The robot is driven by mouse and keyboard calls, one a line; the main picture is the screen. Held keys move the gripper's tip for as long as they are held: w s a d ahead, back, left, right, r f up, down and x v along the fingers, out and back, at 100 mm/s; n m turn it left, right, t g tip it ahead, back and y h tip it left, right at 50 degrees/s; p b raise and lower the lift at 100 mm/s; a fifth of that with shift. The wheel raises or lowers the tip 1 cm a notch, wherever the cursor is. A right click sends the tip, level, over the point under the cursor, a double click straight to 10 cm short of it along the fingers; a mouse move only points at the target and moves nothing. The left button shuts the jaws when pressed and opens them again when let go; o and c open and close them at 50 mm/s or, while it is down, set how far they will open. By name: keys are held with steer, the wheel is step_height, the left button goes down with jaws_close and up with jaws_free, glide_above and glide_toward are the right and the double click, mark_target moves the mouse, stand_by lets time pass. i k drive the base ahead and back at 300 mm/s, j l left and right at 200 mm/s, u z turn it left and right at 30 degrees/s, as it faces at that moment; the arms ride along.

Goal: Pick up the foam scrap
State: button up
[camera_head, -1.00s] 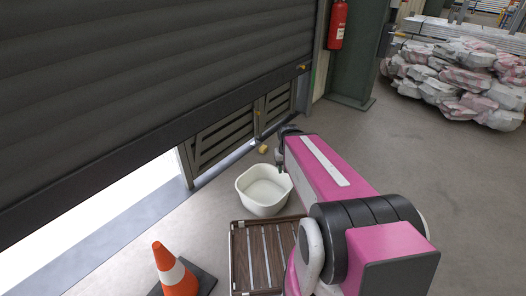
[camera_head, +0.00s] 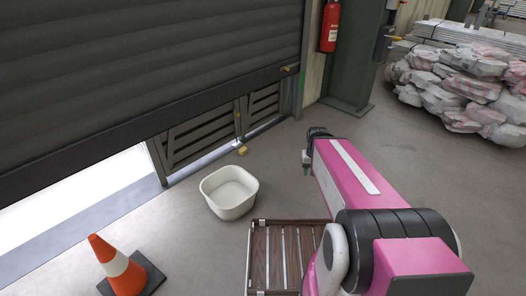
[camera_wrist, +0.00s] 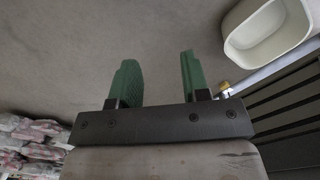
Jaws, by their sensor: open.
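A small yellowish block (camera_head: 243,150), which looks like the foam scrap, lies on the floor near the slatted panel below the shutter. In the wrist view a small yellowish piece (camera_wrist: 225,88) shows right of my gripper, partly hidden by the gripper body; it seems to be the same block. My gripper (camera_wrist: 158,75) is open, with two green fingers apart and only bare floor between them. In the head view my gripper (camera_head: 306,169) is mostly hidden at the far end of my arm, to the right of the block and apart from it.
A white basin (camera_head: 229,193) stands on the floor in front of the block. A slatted wooden crate (camera_head: 283,221) and an orange cone (camera_head: 117,266) are nearer. The shutter (camera_head: 140,65) is at left, a fire extinguisher (camera_head: 330,27) behind. Wrapped bundles (camera_head: 465,85) lie at far right; floor between is clear.

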mark_target(242, 151)
steer(key=i+l, duration=0.3)
steer(key=l, duration=0.15)
steer(key=i+l, duration=0.3)
steer(key=l, duration=0.15)
steer(key=i+j, duration=0.15)
steer(key=i, duration=0.15)
steer(key=i+j+z, duration=0.1)
steer(key=i, duration=0.15)
